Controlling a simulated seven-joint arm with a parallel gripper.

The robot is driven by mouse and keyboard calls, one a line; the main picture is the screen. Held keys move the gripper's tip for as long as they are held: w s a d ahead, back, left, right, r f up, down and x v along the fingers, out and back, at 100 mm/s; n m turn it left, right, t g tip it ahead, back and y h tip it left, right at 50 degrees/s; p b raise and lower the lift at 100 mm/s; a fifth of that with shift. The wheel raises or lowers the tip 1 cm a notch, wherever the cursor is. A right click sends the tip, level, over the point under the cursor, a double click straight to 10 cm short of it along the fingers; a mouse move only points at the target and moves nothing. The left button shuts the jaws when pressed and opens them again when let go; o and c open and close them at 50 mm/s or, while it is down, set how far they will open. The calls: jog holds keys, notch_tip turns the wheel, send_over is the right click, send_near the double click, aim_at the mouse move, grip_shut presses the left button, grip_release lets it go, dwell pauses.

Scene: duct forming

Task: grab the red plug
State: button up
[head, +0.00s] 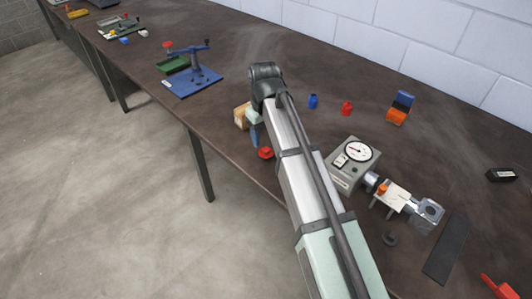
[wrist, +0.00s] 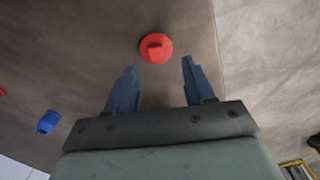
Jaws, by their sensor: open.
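A red plug (head: 265,153), round with a raised tab, lies on the dark table near its front edge in the head view. It also shows in the wrist view (wrist: 155,47), just beyond and between my fingertips. My gripper (wrist: 159,66) is open, with two blue fingers apart and nothing between them. In the head view my gripper (head: 255,137) is partly hidden by my arm, and a blue finger points down just up-left of the plug.
A blue piece (head: 313,101) and another red piece (head: 347,108) stand behind my arm. A grey gauge box (head: 343,175) with a fitting stands to the right. A wooden block (head: 241,116) is beside my gripper. Blue and orange blocks (head: 398,115) sit further back. The table's front edge is close.

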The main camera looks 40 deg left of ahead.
aim_at(266, 149)
jog(key=shift+w+d+f, duration=0.1)
jog(key=shift+w+f, duration=0.05)
jog(key=shift+f, duration=1.15)
jog(key=shift+w+d+f, duration=0.1)
jog(key=shift+f, duration=1.2)
grip_shut()
